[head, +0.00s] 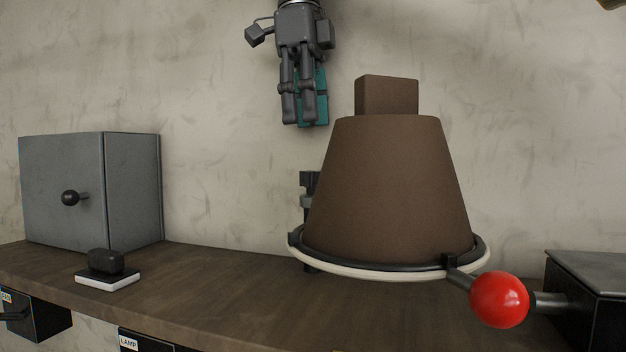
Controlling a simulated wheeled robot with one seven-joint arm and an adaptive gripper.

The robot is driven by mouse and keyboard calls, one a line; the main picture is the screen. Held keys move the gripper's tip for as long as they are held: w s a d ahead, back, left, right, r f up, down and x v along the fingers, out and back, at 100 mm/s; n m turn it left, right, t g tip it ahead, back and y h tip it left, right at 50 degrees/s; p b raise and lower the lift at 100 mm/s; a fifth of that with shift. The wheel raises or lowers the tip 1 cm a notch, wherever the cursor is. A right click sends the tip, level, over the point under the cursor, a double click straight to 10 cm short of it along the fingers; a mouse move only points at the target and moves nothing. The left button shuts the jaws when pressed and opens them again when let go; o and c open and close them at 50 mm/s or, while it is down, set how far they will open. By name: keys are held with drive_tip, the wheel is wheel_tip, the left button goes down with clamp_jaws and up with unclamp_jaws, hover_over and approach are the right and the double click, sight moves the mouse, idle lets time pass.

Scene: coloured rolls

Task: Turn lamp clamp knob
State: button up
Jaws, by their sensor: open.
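A brown tapered lamp shade (385,190) with a blocky top stands over the shelf at right of centre. A black and cream ring (390,272) runs around its lower rim. A red ball knob (499,299) sits on a dark stem at the ring's right front, the likely clamp knob. A black upright part (310,190) shows behind the shade, mostly hidden. My gripper (306,122) hangs pointing down, above and left of the shade, apart from it. Its fingers are seen nearly edge-on, with teal pads, and nothing shows between them.
A grey box (90,190) with a black ball handle stands at the left. A black block on a white base (108,277) lies on the wooden shelf (210,290). A dark box (590,290) is at the right edge. The middle left shelf is clear; a wall stands behind.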

sight(313, 172)
drive_tip(key=shift+s+d+y, duration=0.15)
drive_tip(key=shift+d+y, duration=0.25)
drive_tip(key=shift+d, duration=0.05)
wheel_tip(313, 172, down, 10)
drive_tip(key=p, duration=0.2)
drive_tip(key=shift+r+p, duration=0.1)
drive_tip(key=shift+p, duration=0.3)
drive_tip(key=shift+c, duration=0.2)
drive_tip(key=c, duration=0.7)
